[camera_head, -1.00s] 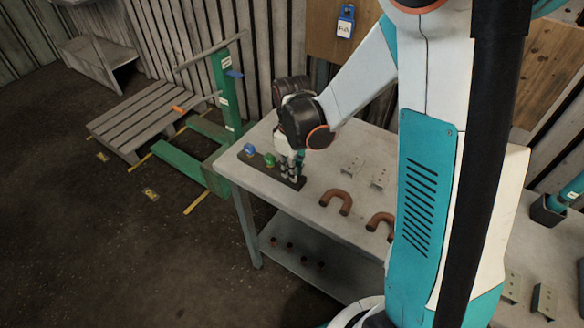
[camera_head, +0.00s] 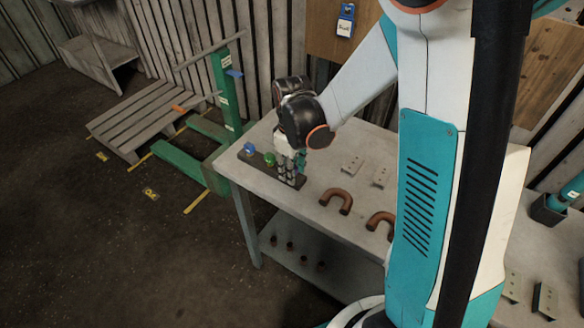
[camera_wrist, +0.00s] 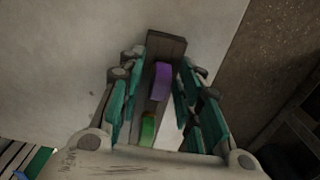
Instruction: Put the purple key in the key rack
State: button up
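The key rack is a dark narrow bar (camera_head: 300,183) lying on the grey table. A blue key (camera_head: 249,148) and a green key (camera_head: 269,159) stand on it. My gripper (camera_head: 287,175) points down over the rack's near right part, beside the green key. In the wrist view, the purple key (camera_wrist: 161,81) appears at the rack (camera_wrist: 166,46), between my two teal fingers, with gaps on both sides. The green key (camera_wrist: 148,129) is closer to the palm edge. I cannot tell how deep the purple key sits; the head view hides it behind my gripper.
Brown curved pipes (camera_head: 336,201) and small metal brackets (camera_head: 352,163) lie on the table (camera_head: 310,215) right of the rack. A green pallet jack (camera_head: 190,165) stands left of the table. Open floor lies at the front left.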

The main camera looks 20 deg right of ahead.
dwell(0.3)
notch_tip(320, 180, up, 12)
jog(key=s+r+m+t, duration=0.3)
jog(key=s, duration=0.4)
jog(key=s+r+m+t, duration=0.4)
jog(key=s, duration=0.4)
dwell(0.4)
